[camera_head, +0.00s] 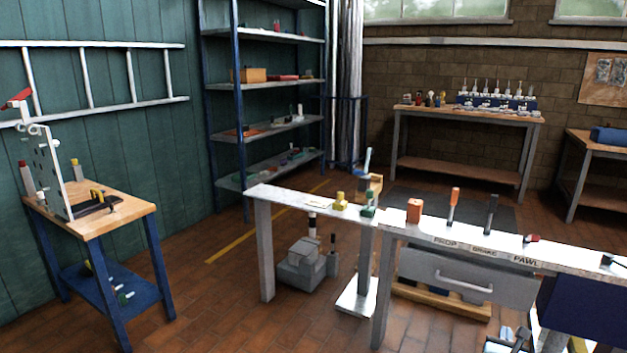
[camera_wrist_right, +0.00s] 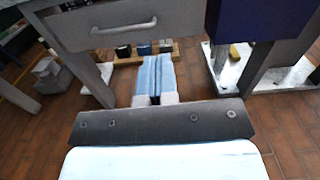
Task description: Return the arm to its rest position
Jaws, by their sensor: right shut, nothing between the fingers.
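My right gripper (camera_head: 511,341) shows at the bottom edge of the head view, low in front of the grey workbench (camera_head: 440,229). Only its tip end is in the picture. In the right wrist view, my right gripper (camera_wrist_right: 158,72) has its two light blue fingers together with nothing between them. It hangs below the level of the bench's drawer (camera_wrist_right: 122,24), over the floor side, and the fingers point toward the things under the bench. My left gripper is in neither view.
The bench top carries an orange block (camera_head: 414,211), an upright orange-handled tool (camera_head: 453,206) and a dark upright bar (camera_head: 491,214). The drawer (camera_head: 456,279) has a protruding handle. A wooden-topped table (camera_head: 135,205) stands left. Brick floor (camera_head: 215,300) between is clear.

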